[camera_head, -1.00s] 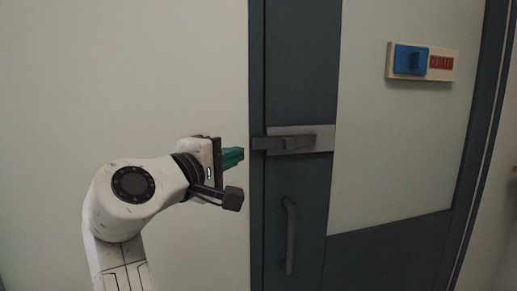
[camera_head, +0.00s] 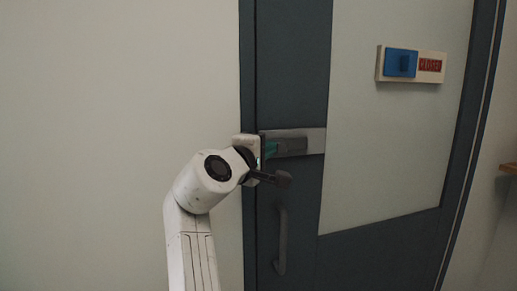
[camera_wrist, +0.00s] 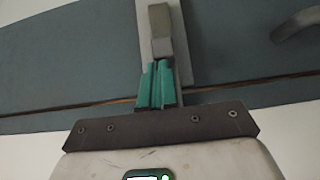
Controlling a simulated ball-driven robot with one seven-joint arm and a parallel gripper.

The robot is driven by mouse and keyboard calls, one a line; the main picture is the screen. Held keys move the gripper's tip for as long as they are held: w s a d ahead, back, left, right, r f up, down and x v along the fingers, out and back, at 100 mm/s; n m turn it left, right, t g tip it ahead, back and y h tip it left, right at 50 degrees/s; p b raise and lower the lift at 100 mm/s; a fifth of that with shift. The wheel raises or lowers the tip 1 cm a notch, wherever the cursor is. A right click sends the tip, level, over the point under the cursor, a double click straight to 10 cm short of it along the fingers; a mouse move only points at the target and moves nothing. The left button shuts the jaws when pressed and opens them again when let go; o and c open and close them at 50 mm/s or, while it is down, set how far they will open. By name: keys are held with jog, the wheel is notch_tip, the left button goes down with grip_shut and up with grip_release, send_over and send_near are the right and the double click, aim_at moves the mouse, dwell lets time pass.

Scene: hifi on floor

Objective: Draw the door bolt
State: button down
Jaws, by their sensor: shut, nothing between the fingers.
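The door bolt (camera_head: 292,146) is a dark grey bar with a raised block, on a light grey plate (camera_head: 318,138) at the left edge of the dark blue-grey door (camera_head: 290,70). My gripper (camera_head: 271,149) is at the left end of the bolt, and its teal fingers partly cover the bar there. In the wrist view, the fingers (camera_wrist: 158,84) are shut together and empty. The bolt's block (camera_wrist: 161,35) lies just beyond their tips. I cannot tell whether they touch it. The bar's end near the door frame is hidden behind my gripper.
A vertical door handle (camera_head: 281,240) is below the bolt, close under my wrist. A blue slider on a sign plate (camera_head: 400,63) with red lettering is on the upper right of the door. The pale wall on the left is clear. A small brown ledge (camera_head: 508,168) shows far right.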

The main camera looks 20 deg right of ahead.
aim_at(286, 146)
jog(key=d+p, duration=0.2)
jog(key=d, duration=0.2)
jog(key=shift+d+r+p, duration=0.2)
jog(key=shift+p, duration=0.1)
jog(key=shift+d+f, duration=0.2)
jog(key=shift+d, duration=0.1)
